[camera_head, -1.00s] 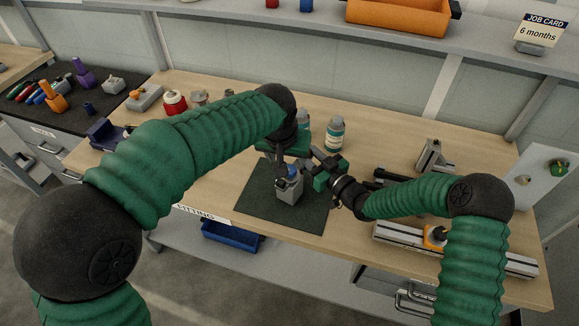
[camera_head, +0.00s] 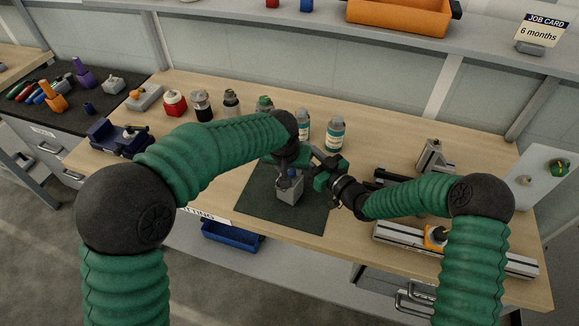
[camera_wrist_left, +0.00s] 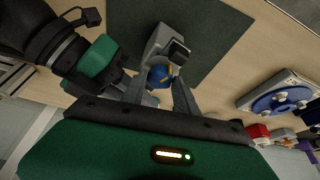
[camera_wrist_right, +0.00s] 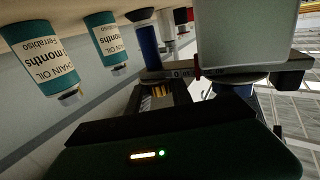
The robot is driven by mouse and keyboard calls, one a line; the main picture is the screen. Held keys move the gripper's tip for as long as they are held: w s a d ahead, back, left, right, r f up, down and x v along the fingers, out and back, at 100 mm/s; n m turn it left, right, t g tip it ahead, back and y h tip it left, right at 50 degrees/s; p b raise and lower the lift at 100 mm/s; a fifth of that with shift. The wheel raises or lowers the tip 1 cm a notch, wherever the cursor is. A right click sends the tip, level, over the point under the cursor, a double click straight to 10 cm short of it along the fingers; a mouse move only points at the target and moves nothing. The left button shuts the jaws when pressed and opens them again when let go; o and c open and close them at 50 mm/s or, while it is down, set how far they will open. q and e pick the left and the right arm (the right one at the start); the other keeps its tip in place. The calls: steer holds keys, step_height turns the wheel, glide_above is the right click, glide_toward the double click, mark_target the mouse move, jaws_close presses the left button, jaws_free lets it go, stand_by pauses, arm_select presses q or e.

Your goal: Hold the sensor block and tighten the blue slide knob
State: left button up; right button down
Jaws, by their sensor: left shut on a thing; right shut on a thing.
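The grey sensor block (camera_head: 289,191) is over the dark mat (camera_head: 258,208) near the front of the bench. Its blue slide knob (camera_head: 292,173) is on top, and it also shows in the left wrist view (camera_wrist_left: 160,76). My left gripper (camera_head: 291,170) comes from above, with its two fingers on either side of the knob, shut on it. My right gripper (camera_head: 304,180) comes from the right and is shut on the block. The block (camera_wrist_right: 247,35) looms large in the right wrist view. Its contact with the right fingers is partly hidden.
Two chain oil bottles (camera_head: 336,133) and several other containers stand behind the grippers. A slide rail (camera_head: 395,236) with an orange part is at the right. A small vise (camera_head: 112,138) is at the left. The mat's front left part is clear.

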arm_select(q)
jaws_close()
steer(key=m+h, duration=0.1)
steer(key=m, duration=0.2)
steer(key=shift+a+g, duration=0.2)
steer(key=shift+g, duration=0.1)
steer(key=shift+m+h, duration=0.5)
steer(key=shift+m, duration=0.8)
steer(key=o, duration=0.9)
jaws_free()
steer(key=v, duration=1.1)
steer(key=shift+w+a+r, duration=0.1)
steer(key=shift+a+r, duration=0.05)
steer(key=shift+r, duration=0.3)
